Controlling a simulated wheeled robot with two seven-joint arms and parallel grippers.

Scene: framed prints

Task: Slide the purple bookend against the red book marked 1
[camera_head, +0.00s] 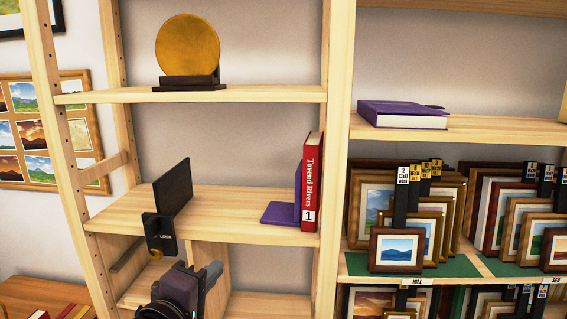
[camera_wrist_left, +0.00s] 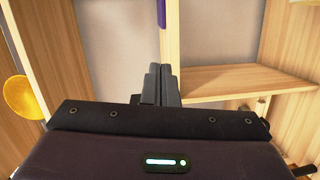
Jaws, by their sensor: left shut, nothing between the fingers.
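The red book marked 1 (camera_head: 312,188) stands upright at the right end of the middle shelf. The purple bookend (camera_head: 279,213) stands just to its left, its base reaching left and its upright plate beside the book. I cannot tell whether they touch. A purple piece, likely the bookend (camera_wrist_left: 162,12), shows at the top of the left wrist view. My right gripper is not in view.
The middle shelf board (camera_head: 230,201) is bare between my left gripper and the bookend. A golden disc (camera_head: 187,46) on a dark stand is on the shelf above. Wooden uprights bound the bay. Framed prints and a purple book (camera_head: 400,115) fill the bay to the right.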

